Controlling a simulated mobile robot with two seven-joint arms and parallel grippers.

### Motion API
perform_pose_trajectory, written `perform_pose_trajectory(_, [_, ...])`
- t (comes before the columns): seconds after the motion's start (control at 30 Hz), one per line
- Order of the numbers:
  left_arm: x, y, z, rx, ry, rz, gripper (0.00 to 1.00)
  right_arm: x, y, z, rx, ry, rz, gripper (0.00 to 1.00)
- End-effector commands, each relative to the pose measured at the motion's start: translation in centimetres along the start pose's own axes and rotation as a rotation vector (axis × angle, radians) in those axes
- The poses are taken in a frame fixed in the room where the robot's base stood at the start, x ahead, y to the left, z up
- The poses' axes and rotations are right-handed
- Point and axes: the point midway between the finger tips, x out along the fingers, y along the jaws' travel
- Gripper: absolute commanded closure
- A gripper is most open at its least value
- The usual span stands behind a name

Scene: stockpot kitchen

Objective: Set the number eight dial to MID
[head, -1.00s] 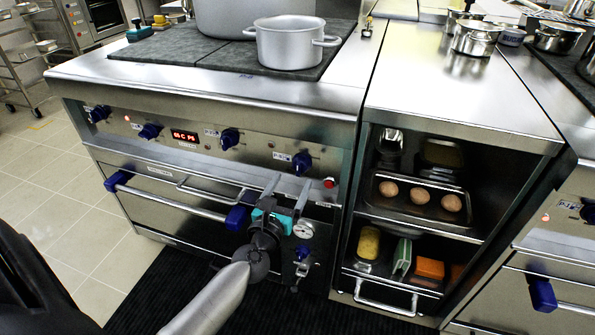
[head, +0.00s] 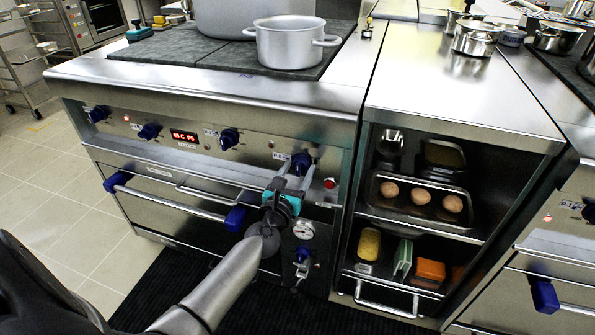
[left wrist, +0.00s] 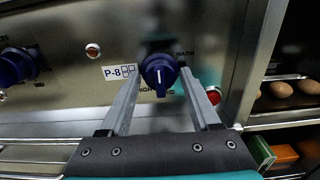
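The number eight dial (head: 301,162) is a dark blue knob at the right end of the stove's front panel. In the left wrist view the dial (left wrist: 160,72) sits beside a "P-8" label, with a white mark that looks about vertical. "WARM" is readable at its upper right; the lettering below is partly hidden. My left gripper (head: 293,170) is open, its fingers reaching up to the dial. In the left wrist view its fingertips (left wrist: 160,75) lie on either side of the knob, with no clear contact. My right gripper is not in view.
A red button (head: 330,183) is close to the right of the dial. An oven handle (head: 168,202) and a gauge (head: 303,229) are below. Other blue knobs (head: 229,138) line the panel to the left. A pot (head: 288,45) stands on the stove top.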

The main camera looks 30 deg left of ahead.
Motion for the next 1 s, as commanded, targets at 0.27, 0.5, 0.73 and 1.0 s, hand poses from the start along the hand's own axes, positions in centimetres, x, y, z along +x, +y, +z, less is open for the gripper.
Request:
perform_pose_trajectory(0.27, [-0.02,0.01,-0.01,0.0,0.0,0.0,0.69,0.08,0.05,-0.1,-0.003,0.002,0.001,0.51])
perform_pose_trajectory(0.5, [-0.03,0.01,-0.02,0.0,0.0,0.001,0.96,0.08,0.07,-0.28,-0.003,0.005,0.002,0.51])
perform_pose_trajectory(0.73, [-0.03,0.02,-0.02,0.006,0.0,0.001,1.0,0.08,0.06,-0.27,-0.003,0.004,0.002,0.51])
perform_pose_trajectory(1.0, [-0.02,0.0,-0.01,0.094,0.001,0.001,1.0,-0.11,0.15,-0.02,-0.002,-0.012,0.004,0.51])
